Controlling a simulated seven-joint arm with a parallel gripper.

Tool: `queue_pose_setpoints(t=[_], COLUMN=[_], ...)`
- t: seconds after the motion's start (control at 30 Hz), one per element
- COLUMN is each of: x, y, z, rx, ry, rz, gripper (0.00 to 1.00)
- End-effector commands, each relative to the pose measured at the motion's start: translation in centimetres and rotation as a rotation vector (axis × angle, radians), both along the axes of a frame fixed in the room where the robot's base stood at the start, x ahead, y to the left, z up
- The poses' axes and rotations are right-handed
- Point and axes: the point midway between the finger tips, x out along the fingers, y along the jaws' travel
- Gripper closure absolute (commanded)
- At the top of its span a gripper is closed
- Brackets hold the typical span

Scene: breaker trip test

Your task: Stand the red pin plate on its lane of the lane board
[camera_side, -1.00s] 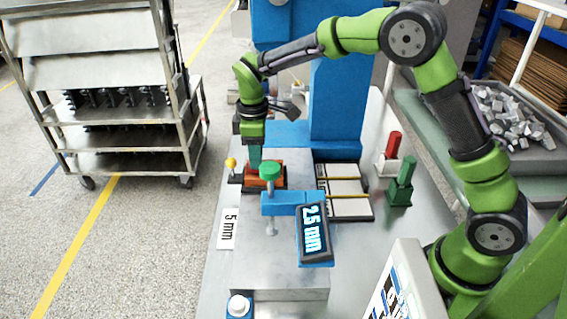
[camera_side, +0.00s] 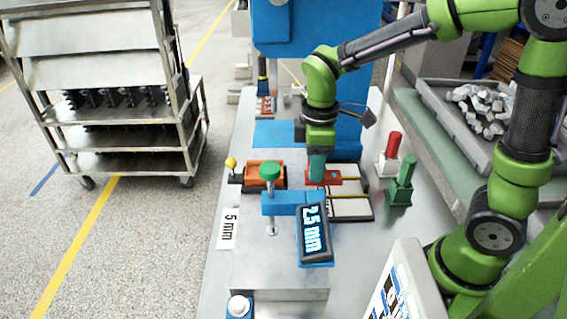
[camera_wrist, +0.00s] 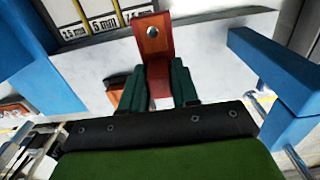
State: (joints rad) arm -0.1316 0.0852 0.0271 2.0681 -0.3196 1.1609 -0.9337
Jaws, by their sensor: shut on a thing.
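The red pin plate (camera_side: 328,179) is held in my gripper (camera_side: 317,180), whose green fingers are shut on it. In the wrist view the plate (camera_wrist: 154,45) stands up between the fingers (camera_wrist: 158,88), with a round metallic spot on its face. In the side view it is at the rear left part of the pale lane board (camera_side: 350,207). I cannot tell whether it touches the board. In the wrist view the lane board (camera_wrist: 98,17) shows at the top, with lanes marked 2.5 mm, 5 mm and a partly blurred third label.
An orange fixture (camera_side: 266,171) with a yellow knob (camera_side: 231,163) stands left of the board. A blue bracket with a green knob (camera_side: 270,171) and a 2.5 mm display (camera_side: 314,231) stand in front. Red (camera_side: 394,144) and green (camera_side: 403,180) posts stand at right.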

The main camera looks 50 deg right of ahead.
Motion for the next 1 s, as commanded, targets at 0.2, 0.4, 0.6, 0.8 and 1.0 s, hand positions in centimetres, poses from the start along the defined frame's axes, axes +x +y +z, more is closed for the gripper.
queue_pose_setpoints(t=[0.2, 0.4, 0.6, 0.8, 1.0], x=[1.5, 4.2, 5.7, 6.4, 6.4], y=[-5.9, -13.9, -18.7, -18.9, -18.9], z=[-1.2, -2.2, -2.4, -4.7, -7.7], rx=[-0.001, 0.003, 0.003, 0.000, 0.000], ry=[0.028, 0.032, 0.015, 0.003, 0.000], rz=[-0.172, -0.345, -0.411, -0.384, -0.384], gripper=[1.00, 1.00, 1.00, 1.00, 1.00])
